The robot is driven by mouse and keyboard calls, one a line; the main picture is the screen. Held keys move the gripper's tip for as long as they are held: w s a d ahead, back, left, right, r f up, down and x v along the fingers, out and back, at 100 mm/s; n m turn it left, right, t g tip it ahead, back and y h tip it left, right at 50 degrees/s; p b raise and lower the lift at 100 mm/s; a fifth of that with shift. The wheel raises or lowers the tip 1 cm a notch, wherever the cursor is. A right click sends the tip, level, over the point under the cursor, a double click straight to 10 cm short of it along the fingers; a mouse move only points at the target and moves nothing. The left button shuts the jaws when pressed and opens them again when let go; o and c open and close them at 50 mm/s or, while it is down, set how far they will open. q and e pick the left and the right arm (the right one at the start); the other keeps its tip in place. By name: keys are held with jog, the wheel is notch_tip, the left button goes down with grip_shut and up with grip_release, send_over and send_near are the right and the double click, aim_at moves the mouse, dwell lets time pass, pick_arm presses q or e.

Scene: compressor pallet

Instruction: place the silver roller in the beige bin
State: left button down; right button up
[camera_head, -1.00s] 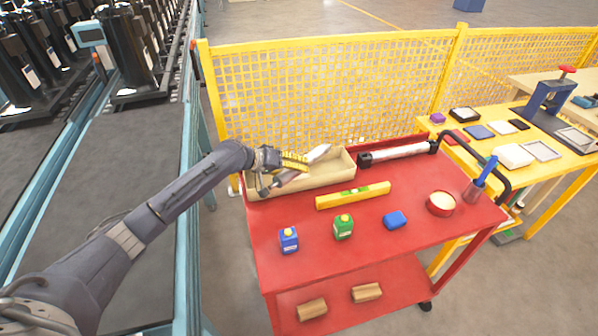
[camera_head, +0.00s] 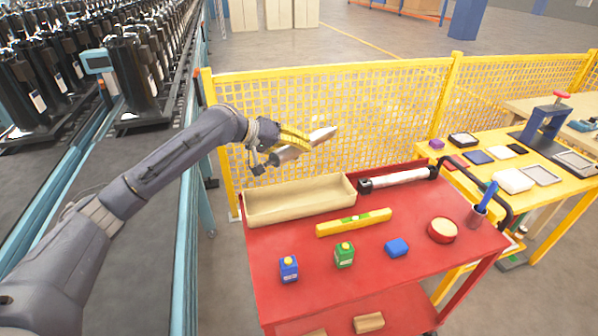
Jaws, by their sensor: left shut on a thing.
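My left gripper (camera_head: 293,138), with yellow fingers, is shut on a silver roller (camera_head: 321,136). It holds the roller tilted, its right end higher, in the air above the beige bin (camera_head: 300,211). The fingers hide the roller's middle. The beige bin is a long open tray at the back left of the red cart, and its visible inside looks empty. A gap shows between the roller and the bin. My right gripper is not in view.
On the red cart (camera_head: 385,275) are a silver bar with black ends (camera_head: 400,178), a yellow level (camera_head: 353,222), blue and green bottles (camera_head: 344,255), a blue block (camera_head: 397,247) and a round red tin (camera_head: 442,230). A yellow mesh fence (camera_head: 330,100) stands behind.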

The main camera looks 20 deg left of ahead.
pick_arm(q)
jog(key=shift+w+a+r, duration=0.3)
jog(key=shift+w+r, duration=0.1)
jog(key=shift+r, duration=0.25)
jog(key=shift+a+m+g+h, duration=0.3)
jog(key=shift+m+g, duration=0.1)
jog(key=shift+m, duration=0.1)
jog(key=shift+s+f+m+g+h, duration=0.15)
jog(key=shift+s+m+g+h, duration=0.15)
jog(key=shift+m+g, duration=0.3)
jog(key=shift+f, duration=0.3)
notch_tip(320, 180, down, 19)
jog(key=shift+f, duration=0.2)
jog(key=shift+f, duration=0.35)
jog(key=c, duration=1.5)
grip_release()
jog(key=shift+s+f, duration=0.1)
jog(key=shift+f, duration=0.05)
jog(key=o, duration=0.5)
jog(key=shift+c, duration=0.2)
